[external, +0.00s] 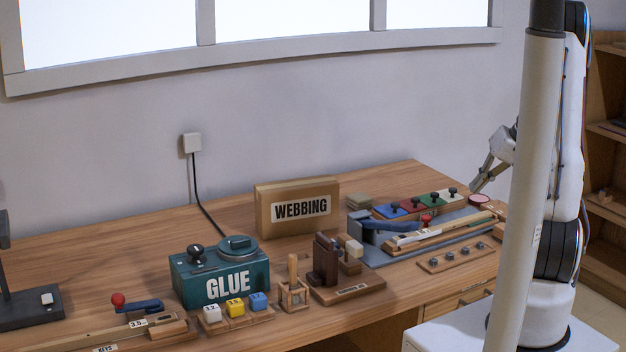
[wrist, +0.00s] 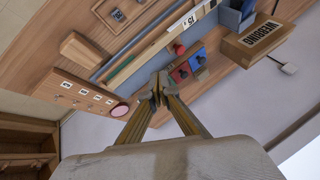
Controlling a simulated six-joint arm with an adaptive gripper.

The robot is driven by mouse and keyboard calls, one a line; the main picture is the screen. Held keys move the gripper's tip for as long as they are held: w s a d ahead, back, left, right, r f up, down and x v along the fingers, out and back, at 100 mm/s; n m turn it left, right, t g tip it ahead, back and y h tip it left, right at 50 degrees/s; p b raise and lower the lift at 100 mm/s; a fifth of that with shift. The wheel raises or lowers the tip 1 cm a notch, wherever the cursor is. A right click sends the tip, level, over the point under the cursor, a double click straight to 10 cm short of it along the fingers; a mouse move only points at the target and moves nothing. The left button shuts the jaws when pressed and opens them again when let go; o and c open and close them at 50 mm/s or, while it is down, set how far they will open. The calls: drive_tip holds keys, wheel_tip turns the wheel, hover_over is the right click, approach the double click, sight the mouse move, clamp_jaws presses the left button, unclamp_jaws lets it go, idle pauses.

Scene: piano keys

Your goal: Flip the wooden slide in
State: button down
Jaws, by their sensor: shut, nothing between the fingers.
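My gripper (external: 478,186) is shut and empty, above the right end of the bench in the external view. Its fingertips (wrist: 160,88) meet at the centre of the wrist view. A long pale wooden strip (external: 455,227) lies along the grey fixture (external: 384,262), below and left of my gripper, with a white label and a red knob (external: 426,219) near it. A wooden block (wrist: 84,48) sits beside this fixture in the wrist view. I cannot tell which wooden piece is the slide. My gripper touches none of them.
Coloured blocks with black knobs (external: 414,206) stand behind the fixture. A board with several dark knobs (external: 457,256) lies in front. The WEBBING box (external: 297,207), GLUE box (external: 221,272) and wooden stands (external: 343,272) are farther left. A pole partly hides my arm. Air around my gripper looks clear.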

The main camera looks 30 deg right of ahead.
drive_tip(key=x, duration=0.9)
drive_tip(key=shift+w+a+f, duration=0.1)
drive_tip(key=shift+w+f, duration=0.05)
drive_tip(key=shift+f, duration=0.1)
drive_tip(key=shift+w+a+f, duration=0.2)
drive_tip(key=shift+w+a, duration=0.3)
drive_tip(key=shift+a, duration=0.25)
drive_tip(key=shift+w+a+f, duration=0.15)
drive_tip(key=shift+w+a, duration=0.1)
drive_tip(key=shift+a, duration=0.25)
drive_tip(key=shift+w+a+f, duration=0.1)
drive_tip(key=shift+w+a, duration=0.15)
drive_tip(key=shift+a, duration=0.25)
drive_tip(key=shift+a, duration=3.85)
drive_tip(key=shift+d, duration=0.15)
